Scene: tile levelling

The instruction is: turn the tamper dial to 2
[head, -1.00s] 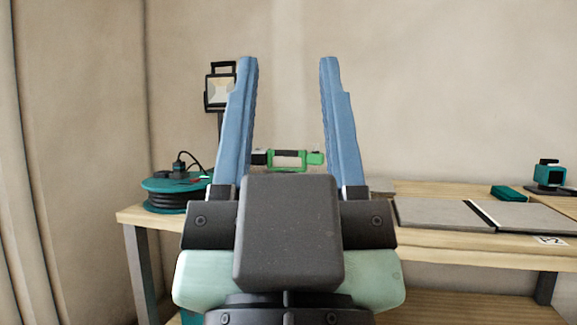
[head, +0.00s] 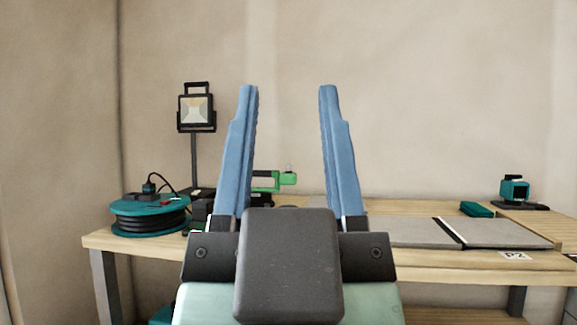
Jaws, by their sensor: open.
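My gripper (head: 287,92) is in the middle of the head view, with its two blue fingers pointing up, wide apart and empty. Behind it on the bench is a power tool with a green handle (head: 288,178), which may be the tamper. The tool shows partly between the fingers and is partly hidden by the left finger and my gripper body. No dial or number on it can be made out. My gripper appears nearer than the tool and not touching it.
The wooden bench (head: 105,240) runs along the wall. A teal cable reel (head: 150,222) and a work lamp (head: 196,110) stand at its left. Grey tiles (head: 490,232), a teal block (head: 477,209), a teal levelling device (head: 515,190) and a P2 label (head: 515,256) are at the right.

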